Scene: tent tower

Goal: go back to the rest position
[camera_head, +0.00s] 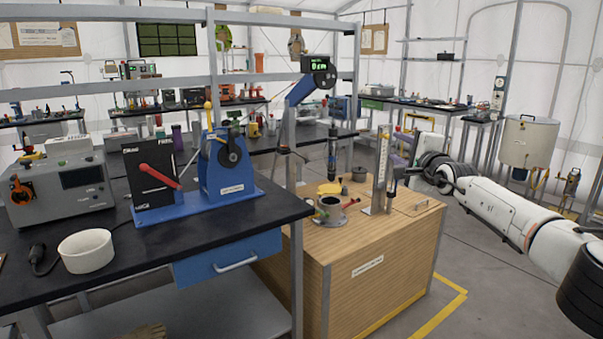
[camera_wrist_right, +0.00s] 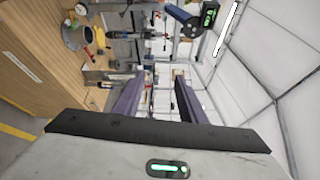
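My right arm comes in from the right in the head view. My left gripper and arm are not in view.
The wooden cabinet (camera_head: 350,285) carries a metal post (camera_head: 380,170) and a round metal fixture (camera_head: 330,211). A black-topped bench (camera_head: 130,250) stands left with a blue device (camera_head: 228,170) and white bowl (camera_head: 87,251). Grey floor (camera_head: 500,270) is clear at right.

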